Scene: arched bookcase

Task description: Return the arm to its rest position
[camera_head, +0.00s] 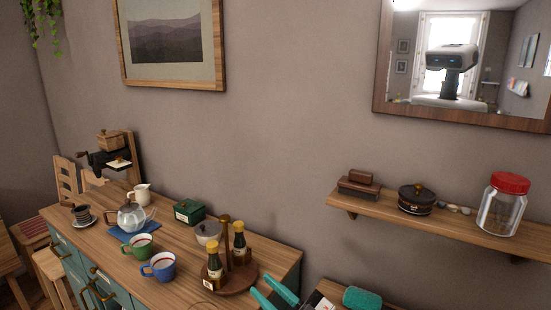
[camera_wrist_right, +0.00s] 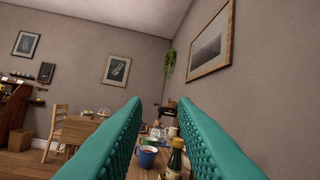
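My right gripper (camera_head: 275,294) shows at the bottom edge of the head view as two teal fingers beside the right end of the sideboard. In the right wrist view its two ribbed teal fingers (camera_wrist_right: 160,125) stand wide apart with nothing gripped. A blue mug (camera_wrist_right: 147,157) and a dark bottle (camera_wrist_right: 175,160) show beyond the gap, further off. Most of the right arm is hidden below the frame. My left gripper is not in view.
The wooden sideboard (camera_head: 185,268) carries a teapot (camera_head: 131,217), mugs and a round tray with bottles (camera_head: 215,262). A wall shelf (camera_head: 440,224) at right holds a red-lidded jar (camera_head: 503,205). A teal textured item (camera_head: 362,299) sits below it.

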